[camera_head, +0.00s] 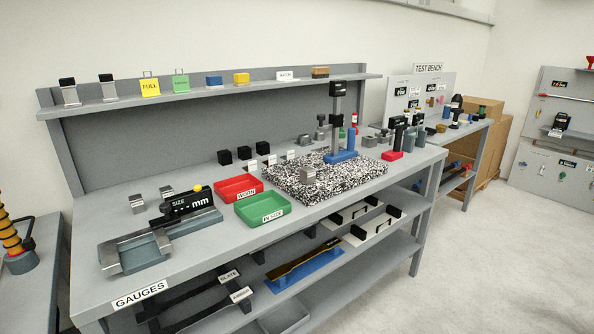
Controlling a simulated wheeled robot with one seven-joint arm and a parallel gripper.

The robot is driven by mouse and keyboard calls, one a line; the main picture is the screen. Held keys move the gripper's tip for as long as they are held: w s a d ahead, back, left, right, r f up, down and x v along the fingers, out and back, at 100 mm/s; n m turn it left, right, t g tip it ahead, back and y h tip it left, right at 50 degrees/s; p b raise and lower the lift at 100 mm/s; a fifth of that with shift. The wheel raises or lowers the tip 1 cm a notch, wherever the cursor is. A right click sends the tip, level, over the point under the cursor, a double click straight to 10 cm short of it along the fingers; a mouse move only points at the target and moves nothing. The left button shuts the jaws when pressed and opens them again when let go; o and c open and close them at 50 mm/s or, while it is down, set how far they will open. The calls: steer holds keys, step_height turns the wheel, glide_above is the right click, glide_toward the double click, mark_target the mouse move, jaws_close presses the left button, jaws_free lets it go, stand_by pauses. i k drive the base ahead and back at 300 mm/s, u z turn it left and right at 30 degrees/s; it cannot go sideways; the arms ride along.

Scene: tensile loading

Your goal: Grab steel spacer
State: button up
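Several small grey metal blocks could be the steel spacer; I cannot tell which one it is. One grey block (308,174) sits on the speckled black-and-white plate (350,181), left of the blue-based stand. Other small grey pieces (304,140) stand behind the stand. My gripper does not show in this view.
A red tray (238,188) and a green tray (262,208) lie between the gauge and the plate. The stand (341,156) rises from the plate. Black blocks (243,153) line the back. A narrow shelf (210,91) overhangs the rear. The floor at right is clear.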

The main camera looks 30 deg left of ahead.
mark_target(307, 174)
steer(key=u, duration=0.3)
steer(key=i, duration=1.45)
steer(key=u, duration=0.3)
